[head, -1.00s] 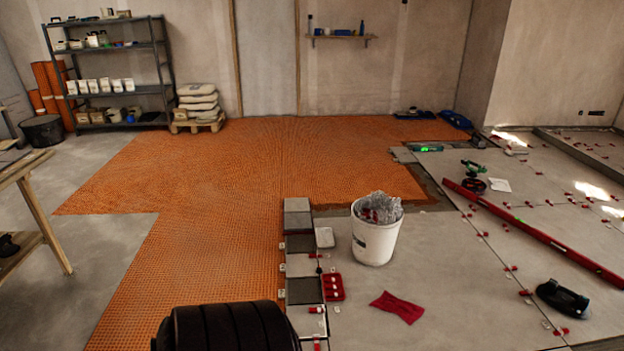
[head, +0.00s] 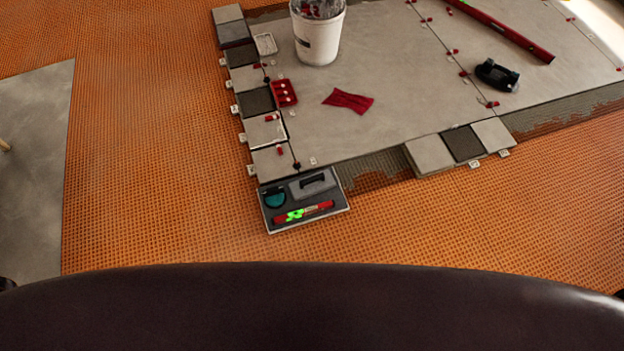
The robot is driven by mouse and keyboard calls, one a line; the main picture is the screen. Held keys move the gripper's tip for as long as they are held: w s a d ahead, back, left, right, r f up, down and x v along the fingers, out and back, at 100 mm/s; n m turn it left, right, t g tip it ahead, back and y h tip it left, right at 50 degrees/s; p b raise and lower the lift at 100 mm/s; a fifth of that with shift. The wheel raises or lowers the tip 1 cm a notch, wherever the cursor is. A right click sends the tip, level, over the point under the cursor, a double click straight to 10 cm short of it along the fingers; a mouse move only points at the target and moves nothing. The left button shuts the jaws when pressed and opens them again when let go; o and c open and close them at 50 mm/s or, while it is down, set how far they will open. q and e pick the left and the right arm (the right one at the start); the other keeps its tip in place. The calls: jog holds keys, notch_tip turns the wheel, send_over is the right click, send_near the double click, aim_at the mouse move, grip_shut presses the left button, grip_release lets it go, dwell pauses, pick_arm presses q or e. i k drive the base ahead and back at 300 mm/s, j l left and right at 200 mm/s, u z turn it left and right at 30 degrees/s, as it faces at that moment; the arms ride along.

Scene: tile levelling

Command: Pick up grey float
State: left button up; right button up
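The grey float (head: 313,186) looks like a grey rectangular block with a black handle on top. It lies in the upper right part of a shallow dark tray (head: 277,221) with a light rim, on the orange mat just past the corner of the tiled area. Beside it in the tray are a teal and black round-edged tool (head: 275,198) and a red level-like tool with bright green marks (head: 304,213). Nothing covers the float. Neither of my grippers shows; only small dark bits show at the left and right picture edges, too little to identify.
Large grey tiles (head: 400,80) carry a white bucket (head: 317,38), a red cloth (head: 348,101), a red clip box (head: 284,93) and a black suction-cup tool (head: 497,75). Small tiles line the edge. The orange mat (head: 160,150) around the tray is clear.

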aim_at(309, 186)
jog(key=i+j+z, duration=0.1)
jog(key=j, duration=0.25)
jog(key=i+j+z, duration=0.1)
jog(key=i+j, duration=0.15)
jog(key=i+j+z, duration=0.1)
jog(key=j, duration=0.35)
jog(key=i+j+z, duration=0.1)
jog(key=j, duration=0.3)
jog(key=i, duration=0.1)
